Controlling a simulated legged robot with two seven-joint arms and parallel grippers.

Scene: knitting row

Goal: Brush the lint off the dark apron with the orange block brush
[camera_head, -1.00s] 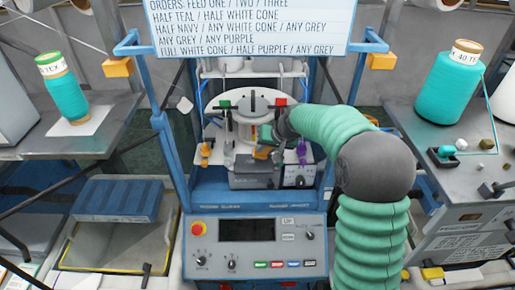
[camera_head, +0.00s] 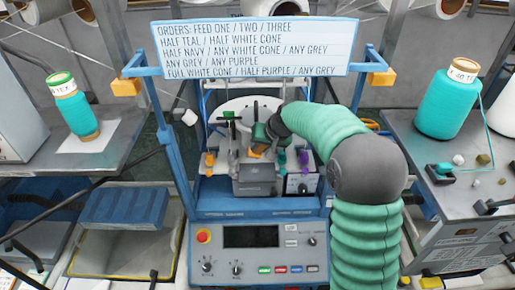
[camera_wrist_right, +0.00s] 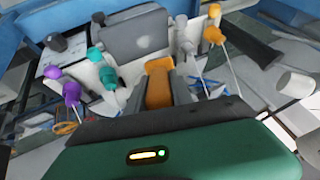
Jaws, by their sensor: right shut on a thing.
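My right gripper (camera_head: 259,147) reaches into the blue knitting machine, its arm coming in from the right. In the right wrist view the gripper (camera_wrist_right: 160,88) is shut on the orange block brush (camera_wrist_right: 159,82), whose orange end shows between the fingers. In the head view only a small orange part of the brush (camera_head: 256,153) shows beside the gripper. A dark grey block-shaped part (camera_head: 256,178) lies just in front of the gripper; it also shows in the right wrist view (camera_wrist_right: 133,37). I cannot tell which surface is the apron, nor see lint. My left gripper is not in view.
Orange (camera_head: 210,160), teal (camera_head: 280,158) and purple (camera_head: 304,160) feeder pieces stand close around the gripper. The control panel (camera_head: 258,250) is in front. Teal cones stand on the left (camera_head: 74,108) and right (camera_head: 443,100) tables.

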